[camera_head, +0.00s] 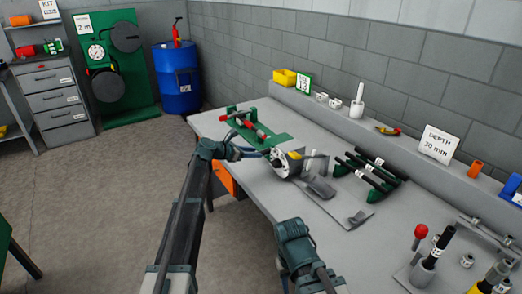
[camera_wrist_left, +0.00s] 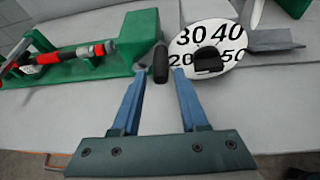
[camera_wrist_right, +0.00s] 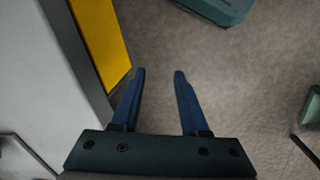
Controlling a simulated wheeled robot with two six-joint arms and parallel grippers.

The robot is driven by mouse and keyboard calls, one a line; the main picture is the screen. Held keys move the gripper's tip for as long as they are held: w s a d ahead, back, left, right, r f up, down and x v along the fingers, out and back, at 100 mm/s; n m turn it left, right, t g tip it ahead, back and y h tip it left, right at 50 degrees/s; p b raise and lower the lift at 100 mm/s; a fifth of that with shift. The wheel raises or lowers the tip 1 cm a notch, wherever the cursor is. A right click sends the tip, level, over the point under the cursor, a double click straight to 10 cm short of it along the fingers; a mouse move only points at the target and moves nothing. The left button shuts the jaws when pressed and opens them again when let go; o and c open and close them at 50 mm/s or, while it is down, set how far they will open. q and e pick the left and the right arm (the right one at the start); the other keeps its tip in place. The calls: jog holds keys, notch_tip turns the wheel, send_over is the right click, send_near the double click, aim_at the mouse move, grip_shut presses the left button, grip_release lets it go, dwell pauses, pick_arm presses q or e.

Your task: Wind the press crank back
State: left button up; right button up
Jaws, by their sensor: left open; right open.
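The green press (camera_head: 268,141) lies on the workbench, and its body also shows in the left wrist view (camera_wrist_left: 135,43). A white dial (camera_wrist_left: 226,36) numbered 20 to 50 is at its end. A dark crank handle (camera_wrist_left: 160,62) stands beside the dial. My left gripper (camera_wrist_left: 159,72) is open, with the handle in line with the gap between its fingertips; whether they touch it I cannot tell. A red and black rod (camera_wrist_left: 62,55) rests in the green frame at the left. My right gripper (camera_wrist_right: 158,72) is open and empty, low beside the bench, above the floor.
Several black-handled tools (camera_head: 368,168) lie in a rack right of the press. A sign reading 30 mm (camera_head: 438,144) stands on the back ledge. An orange panel (camera_head: 222,176) is under the bench edge.

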pick_arm(q)
jog(key=p+v, duration=0.2)
jog(key=v, duration=0.6)
jog(key=shift+p, duration=0.35)
jog(key=shift+a, duration=0.1)
